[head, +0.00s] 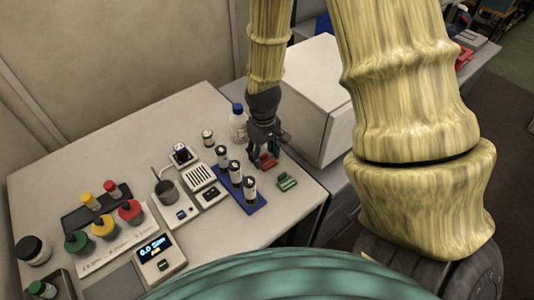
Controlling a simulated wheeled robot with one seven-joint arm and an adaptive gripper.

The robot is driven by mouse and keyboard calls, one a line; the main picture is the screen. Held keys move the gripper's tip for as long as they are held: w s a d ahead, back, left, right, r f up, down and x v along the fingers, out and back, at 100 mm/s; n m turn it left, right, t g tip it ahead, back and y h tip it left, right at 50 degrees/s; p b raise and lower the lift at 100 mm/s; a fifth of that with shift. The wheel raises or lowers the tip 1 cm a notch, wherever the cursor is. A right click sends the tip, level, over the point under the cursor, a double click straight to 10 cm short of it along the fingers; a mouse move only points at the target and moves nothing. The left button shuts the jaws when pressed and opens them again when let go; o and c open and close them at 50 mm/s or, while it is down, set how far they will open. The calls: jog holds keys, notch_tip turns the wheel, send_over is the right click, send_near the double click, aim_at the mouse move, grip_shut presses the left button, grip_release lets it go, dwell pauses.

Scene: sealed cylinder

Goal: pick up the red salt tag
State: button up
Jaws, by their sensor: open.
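The red tag (268,161) lies on the white table, behind a green tag (287,182). My gripper (266,150) points down just above and around the red tag, and part of the tag is hidden by its fingers. The gripper is open. Whether a fingertip touches the tag cannot be told from this view.
A blue rack (254,206) with several labelled vials stands close to the left of the tags. A white bottle with a blue cap (238,124) is just behind left of my gripper. A large white box (318,95) stands to the right. The table's right edge is near.

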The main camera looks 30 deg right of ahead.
jog(key=c, duration=0.9)
jog(key=shift+o, duration=0.2)
jog(key=shift+r, duration=0.1)
